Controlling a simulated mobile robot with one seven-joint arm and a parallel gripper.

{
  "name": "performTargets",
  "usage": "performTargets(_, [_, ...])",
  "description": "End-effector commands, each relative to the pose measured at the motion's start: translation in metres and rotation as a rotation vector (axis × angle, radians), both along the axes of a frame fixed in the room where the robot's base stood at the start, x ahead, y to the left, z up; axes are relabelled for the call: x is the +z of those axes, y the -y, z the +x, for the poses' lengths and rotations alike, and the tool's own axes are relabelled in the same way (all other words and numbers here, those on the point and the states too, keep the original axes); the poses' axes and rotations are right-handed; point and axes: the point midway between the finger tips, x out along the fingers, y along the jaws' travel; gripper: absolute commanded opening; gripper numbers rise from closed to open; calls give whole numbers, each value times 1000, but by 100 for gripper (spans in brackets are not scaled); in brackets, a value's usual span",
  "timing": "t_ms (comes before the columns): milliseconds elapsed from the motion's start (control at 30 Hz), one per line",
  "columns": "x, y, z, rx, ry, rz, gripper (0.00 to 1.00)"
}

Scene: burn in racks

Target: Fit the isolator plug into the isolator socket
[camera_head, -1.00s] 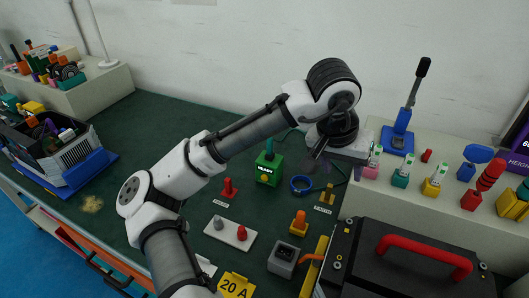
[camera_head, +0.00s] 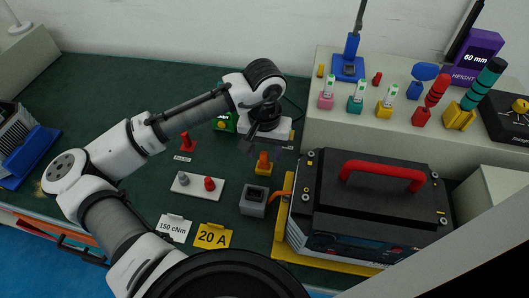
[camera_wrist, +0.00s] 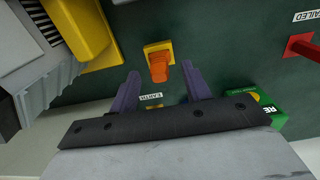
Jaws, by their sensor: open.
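An orange plug (camera_head: 263,161), which looks like the isolator plug, stands upright on a small yellow base (camera_head: 263,172) on the green bench. In the wrist view the orange plug (camera_wrist: 160,70) and its yellow base (camera_wrist: 158,47) lie ahead, between the lines of my fingers. My gripper (camera_head: 248,148) is open and empty, just behind and left of the plug in the head view. Its two purple fingers (camera_wrist: 160,78) show in the wrist view; I cannot tell whether they reach the plug's height. A grey box with a dark opening (camera_head: 254,200), seemingly the isolator socket, sits in front of the plug.
A black case with a red handle (camera_head: 375,205) stands on a yellow tray (camera_head: 288,245) to the right. A white plate with pegs (camera_head: 197,187), a red peg (camera_head: 187,143) and a green box (camera_head: 226,122) stand left.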

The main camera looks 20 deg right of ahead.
Motion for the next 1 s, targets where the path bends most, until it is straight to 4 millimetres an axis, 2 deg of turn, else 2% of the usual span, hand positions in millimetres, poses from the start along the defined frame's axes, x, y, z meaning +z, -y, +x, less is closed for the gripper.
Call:
performTargets(200, [-20,0,0,0,-1,-1,48])
performTargets(533, [-24,0,0,-1,1,-1,48])
performTargets(900, [-24,0,0,-1,0,-1,1])
performTargets(933, [-24,0,0,-1,0,-1,20])
performTargets(1000, [-24,0,0,-1,0,-1,11])
